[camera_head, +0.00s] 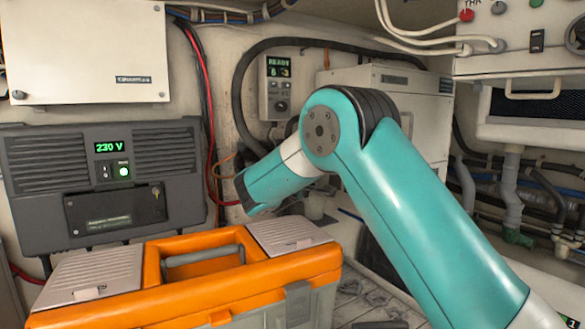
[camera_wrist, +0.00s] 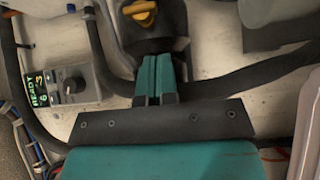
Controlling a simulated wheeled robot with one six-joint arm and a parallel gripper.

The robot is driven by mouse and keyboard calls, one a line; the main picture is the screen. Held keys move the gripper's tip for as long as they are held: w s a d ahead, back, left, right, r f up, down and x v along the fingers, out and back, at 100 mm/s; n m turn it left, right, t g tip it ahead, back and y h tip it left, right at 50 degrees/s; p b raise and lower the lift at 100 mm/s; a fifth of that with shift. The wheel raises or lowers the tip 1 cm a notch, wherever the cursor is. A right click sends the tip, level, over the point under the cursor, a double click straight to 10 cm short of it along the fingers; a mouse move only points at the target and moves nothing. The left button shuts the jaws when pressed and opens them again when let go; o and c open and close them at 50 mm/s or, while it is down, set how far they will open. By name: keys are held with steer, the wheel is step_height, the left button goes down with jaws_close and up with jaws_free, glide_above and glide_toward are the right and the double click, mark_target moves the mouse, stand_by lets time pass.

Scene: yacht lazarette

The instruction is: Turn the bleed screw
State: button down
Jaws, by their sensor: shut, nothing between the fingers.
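A yellow winged screw (camera_wrist: 140,11), which looks like the bleed screw, sits on a dark round fitting (camera_wrist: 150,40) at the top of the wrist view. My gripper (camera_wrist: 155,63) is shut and empty, its two teal fingers side by side. In that view the fingertips overlap the lower edge of the dark fitting, below the yellow screw; I cannot tell whether they touch it. In the head view my fingers and the yellow screw are hidden from sight; only my teal arm and its dark wrist end show.
A control box reading READY (camera_head: 278,87) hangs on the back wall; it also shows in the wrist view (camera_wrist: 62,85). A thick black hose (camera_head: 243,85) curves around it. An orange toolbox (camera_head: 205,291) stands in front. A grey 230 V unit (camera_head: 100,180) is at left.

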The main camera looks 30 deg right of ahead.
steer(key=d+p, duration=0.2)
steer(key=d, duration=0.2)
steer(key=shift+w+d, duration=0.15)
steer(key=shift+w, duration=0.05)
steer(key=shift+f+b, duration=0.2)
steer(key=shift+b, duration=0.3)
steer(key=shift+d+f+n+t+h+b, duration=0.15)
steer(key=shift+n+t+h+b, duration=0.2)
steer(key=shift+n+b, duration=0.3)
steer(key=shift+d+f+n+t+h+b, duration=0.2)
steer(key=shift+n+t+b, duration=0.25)
steer(key=shift+b, duration=0.4)
steer(key=shift+f+n+t+h+b, duration=0.15)
steer(key=shift+n+t+h+b, duration=0.2)
steer(key=shift+n+t+b, duration=0.5)
steer(key=shift+d+b, duration=0.15)
steer(key=shift+b, duration=0.25)
steer(key=shift+d+f+g+b, duration=0.25)
steer(key=shift+d+b, duration=0.45)
steer(key=shift+b, duration=0.1)
steer(key=shift+d, duration=0.5)
